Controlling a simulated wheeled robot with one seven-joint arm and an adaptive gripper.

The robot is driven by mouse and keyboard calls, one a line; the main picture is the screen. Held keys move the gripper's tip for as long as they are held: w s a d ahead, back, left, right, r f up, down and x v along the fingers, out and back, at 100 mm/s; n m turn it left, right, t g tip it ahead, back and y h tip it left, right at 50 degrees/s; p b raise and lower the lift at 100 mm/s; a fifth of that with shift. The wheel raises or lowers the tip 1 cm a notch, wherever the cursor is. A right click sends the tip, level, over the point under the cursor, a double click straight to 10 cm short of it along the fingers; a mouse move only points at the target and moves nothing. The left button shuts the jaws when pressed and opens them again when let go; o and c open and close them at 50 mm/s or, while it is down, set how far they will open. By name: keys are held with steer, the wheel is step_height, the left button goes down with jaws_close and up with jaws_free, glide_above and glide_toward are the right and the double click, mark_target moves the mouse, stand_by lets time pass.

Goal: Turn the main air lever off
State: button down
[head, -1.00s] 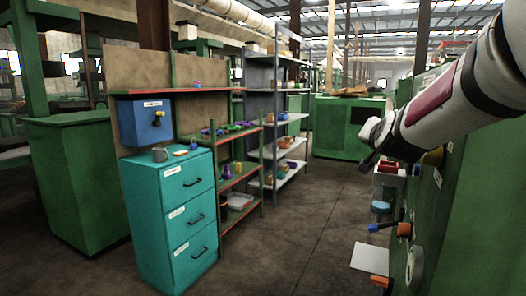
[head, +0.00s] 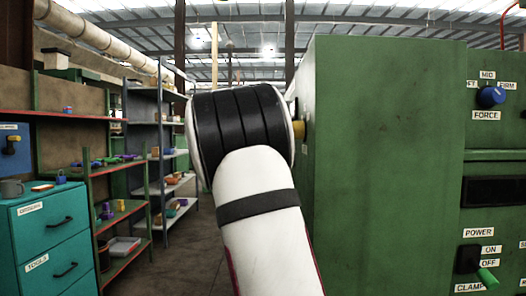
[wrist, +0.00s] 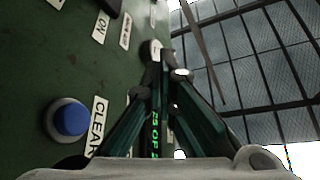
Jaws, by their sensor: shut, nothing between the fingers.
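No lever in view carries a label that I can read as main air. In the head view a blue box (head: 14,151) is on the back panel at the far left, with a small yellow part (head: 13,138) on its front; its label is too small to read. In the wrist view my gripper (wrist: 160,57) is shut and empty, close to the green panel. In the head view my arm hides it.
The green machine (head: 382,160) stands close on the right, with a blue FORCE knob (head: 490,96). In the wrist view a blue button (wrist: 70,118) sits beside a CLEAR label. A teal cabinet (head: 50,240) and shelves (head: 160,135) stand left. Some floor shows between.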

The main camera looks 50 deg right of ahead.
steer(key=shift+r, duration=0.1)
steer(key=w+d+r+b, duration=0.1)
steer(key=w+d+r, duration=0.1)
steer(key=w+d, duration=0.4)
steer(key=shift+w+d, duration=0.25)
steer(key=shift+d, duration=1.45)
steer(key=shift+f+b, duration=0.15)
steer(key=shift+b, duration=0.25)
steer(key=shift+w+a+f+n+t, duration=0.2)
steer(key=shift+n+t, duration=0.2)
steer(key=shift+n, duration=0.2)
